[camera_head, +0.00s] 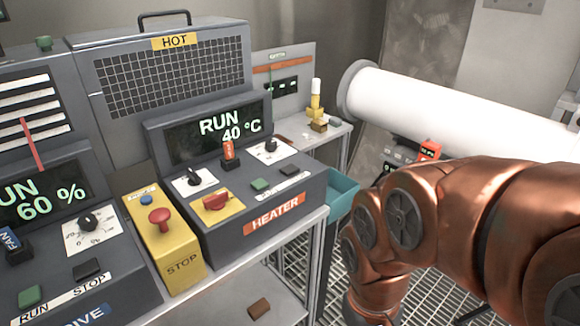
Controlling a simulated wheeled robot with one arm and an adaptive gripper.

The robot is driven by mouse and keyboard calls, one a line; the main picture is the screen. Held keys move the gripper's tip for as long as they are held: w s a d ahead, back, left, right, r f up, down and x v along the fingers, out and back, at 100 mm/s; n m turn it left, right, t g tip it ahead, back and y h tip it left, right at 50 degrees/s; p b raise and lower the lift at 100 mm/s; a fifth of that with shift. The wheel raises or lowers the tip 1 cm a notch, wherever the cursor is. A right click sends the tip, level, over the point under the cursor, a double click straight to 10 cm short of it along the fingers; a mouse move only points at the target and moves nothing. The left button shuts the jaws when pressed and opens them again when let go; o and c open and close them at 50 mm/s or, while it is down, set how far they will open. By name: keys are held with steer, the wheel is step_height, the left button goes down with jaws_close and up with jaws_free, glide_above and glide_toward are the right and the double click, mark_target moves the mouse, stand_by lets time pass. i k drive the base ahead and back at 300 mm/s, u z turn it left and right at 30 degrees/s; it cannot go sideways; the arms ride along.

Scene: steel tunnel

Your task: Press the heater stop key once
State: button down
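The heater unit (262,205) stands on the bench in the middle, with an orange HEATER label on its front. Its screen (222,128) reads RUN 40 °C. On its sloped panel a green key (260,184) sits beside a dark key (290,170), which matches the stop key's place; a white label strip, too small to read, runs in front of them. My copper-coloured arm fills the lower right, apart from the heater. My gripper is outside the view or hidden behind the arm.
A yellow STOP box with a red mushroom button (160,220) stands left of the heater. Further left is the drive unit (70,240), with its own green and dark keys. A teal bin (341,190) hangs at right.

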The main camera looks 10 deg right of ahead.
mark_target(291, 169)
steer(key=z, duration=0.6)
steer(key=k, duration=1.35)
steer(key=z, duration=0.3)
steer(key=i, duration=0.3)
steer(key=u, duration=1.2)
steer(key=i, duration=0.8)
steer(key=u, duration=0.6)
